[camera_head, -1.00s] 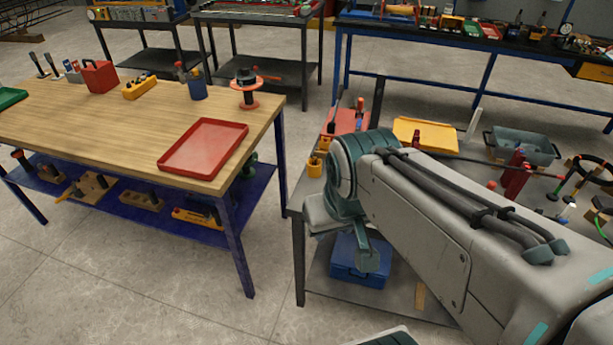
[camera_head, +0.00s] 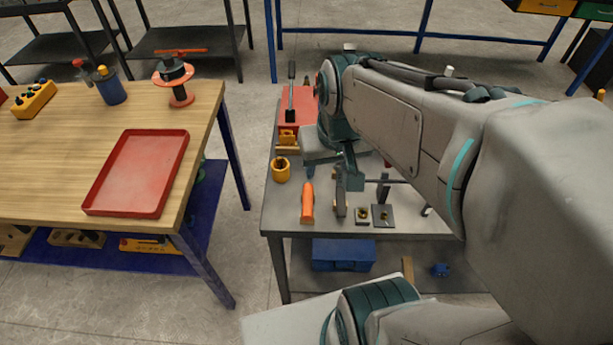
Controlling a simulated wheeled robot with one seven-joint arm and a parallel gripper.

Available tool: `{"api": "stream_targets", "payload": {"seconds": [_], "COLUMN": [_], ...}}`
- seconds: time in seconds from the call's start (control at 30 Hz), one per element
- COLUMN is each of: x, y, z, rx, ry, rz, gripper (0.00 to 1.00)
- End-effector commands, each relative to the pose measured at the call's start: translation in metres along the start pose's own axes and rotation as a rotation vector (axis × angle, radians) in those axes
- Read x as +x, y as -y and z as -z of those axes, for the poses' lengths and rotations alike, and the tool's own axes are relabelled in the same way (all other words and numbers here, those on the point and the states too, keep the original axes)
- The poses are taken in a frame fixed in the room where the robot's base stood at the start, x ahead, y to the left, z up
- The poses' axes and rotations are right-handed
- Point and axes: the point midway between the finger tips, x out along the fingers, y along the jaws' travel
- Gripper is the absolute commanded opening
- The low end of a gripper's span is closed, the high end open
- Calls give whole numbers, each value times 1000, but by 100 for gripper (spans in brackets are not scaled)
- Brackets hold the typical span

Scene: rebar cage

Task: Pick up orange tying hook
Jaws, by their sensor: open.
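An orange handle-shaped thing (camera_head: 307,203), which I take to be the tying hook, is at the near left part of the grey table (camera_head: 283,222). Its hook end cannot be made out. My gripper (camera_head: 361,198) is over the same table, to the right of the orange handle and apart from it. Its jaws are open, and I see nothing held between them. My arm hides much of the table's right side.
A yellow cup (camera_head: 280,170) stands left of and behind the orange handle. A red box (camera_head: 297,105) sits farther back. Small dark square plates (camera_head: 383,216) lie near the front edge. The wooden bench (camera_head: 60,135) at left holds a red tray (camera_head: 138,209) and a spool (camera_head: 174,75).

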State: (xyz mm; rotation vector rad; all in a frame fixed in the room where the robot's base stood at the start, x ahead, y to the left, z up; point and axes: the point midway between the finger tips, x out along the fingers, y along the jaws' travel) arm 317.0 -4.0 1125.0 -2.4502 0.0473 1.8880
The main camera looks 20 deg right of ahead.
Motion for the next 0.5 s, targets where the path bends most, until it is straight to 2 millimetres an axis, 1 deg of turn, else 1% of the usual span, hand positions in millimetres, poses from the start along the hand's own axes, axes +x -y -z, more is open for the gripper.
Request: {"api": "stream_targets", "payload": {"seconds": [0.03,0.3,0.4,0.5], "x": [22,102,125,141], "y": [-2,-15,-21,-25], "z": [7,53,64,72], "rx": [28,180,224,257], "ry": [32,161,192,213], "rz": [4,71,99,122], "gripper": [50,50,50,50]}}
